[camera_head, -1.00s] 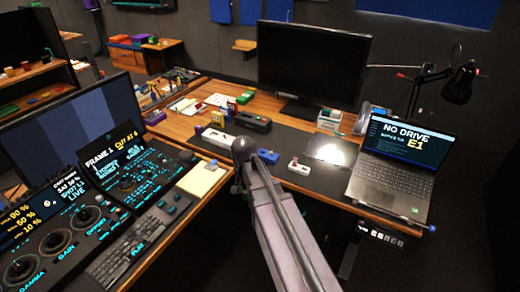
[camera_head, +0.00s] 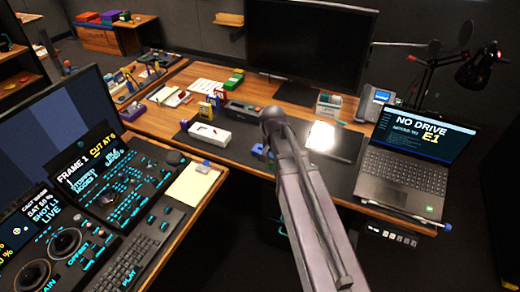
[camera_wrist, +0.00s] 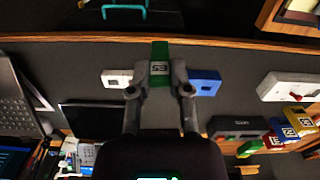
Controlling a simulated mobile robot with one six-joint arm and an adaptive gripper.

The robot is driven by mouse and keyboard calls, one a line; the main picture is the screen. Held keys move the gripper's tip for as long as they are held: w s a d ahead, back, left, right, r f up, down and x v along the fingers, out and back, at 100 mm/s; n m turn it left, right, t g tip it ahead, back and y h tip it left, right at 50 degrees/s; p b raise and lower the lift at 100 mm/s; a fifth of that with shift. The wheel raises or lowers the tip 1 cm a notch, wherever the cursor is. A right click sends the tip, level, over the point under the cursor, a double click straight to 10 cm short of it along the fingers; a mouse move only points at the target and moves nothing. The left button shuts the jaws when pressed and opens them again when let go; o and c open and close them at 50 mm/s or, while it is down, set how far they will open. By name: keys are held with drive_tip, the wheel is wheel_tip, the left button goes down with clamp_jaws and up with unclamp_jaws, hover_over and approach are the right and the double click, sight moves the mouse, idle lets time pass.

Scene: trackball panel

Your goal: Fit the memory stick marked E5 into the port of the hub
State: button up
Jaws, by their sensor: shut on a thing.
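My gripper (camera_wrist: 160,76) is shut on a green memory stick (camera_wrist: 160,50) with a pale label, whose marking is too small to read. The stick points away from the gripper over the dark desk mat. In the head view my arm hides the gripper and stick. A small white device (camera_wrist: 115,78) lies left of the gripper in the wrist view, and a blue block with a pale label (camera_wrist: 205,82) lies right of it; both are apart from the stick. The blue block partly shows in the head view (camera_head: 258,151). Which device is the hub I cannot tell.
A white box (camera_head: 210,134) and a dark box (camera_head: 243,110) stand on the mat, with several coloured sticks (camera_wrist: 281,131) nearby. The laptop (camera_head: 405,165) reads "NO DRIVE" and "E1". A monitor (camera_head: 305,45) stands behind; a control console (camera_head: 110,190) is left.

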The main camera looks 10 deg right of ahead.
sight(272, 159)
drive_tip(key=shift+a, duration=0.2)
drive_tip(key=shift+w+d+f+b, duration=0.1)
drive_tip(key=shift+w+f+b, duration=0.3)
drive_tip(key=shift+f+b, duration=0.1)
drive_tip(key=w+f+b, duration=0.1)
drive_tip(key=w+d+f+m+b, duration=0.1)
drive_tip(key=shift+w+d+f+b, duration=0.15)
drive_tip(key=shift+w+f+b, duration=0.05)
drive_tip(key=shift+f+b, duration=0.2)
drive_tip(key=w, duration=0.5)
drive_tip(key=w+a+f+b, duration=0.1)
drive_tip(key=w, duration=1)
drive_tip(key=shift+a+f, duration=0.2)
drive_tip(key=shift+f+b, duration=0.1)
drive_tip(key=shift+b, duration=0.2)
drive_tip(key=shift+f+b, duration=1.65)
drive_tip(key=shift+f, duration=0.2)
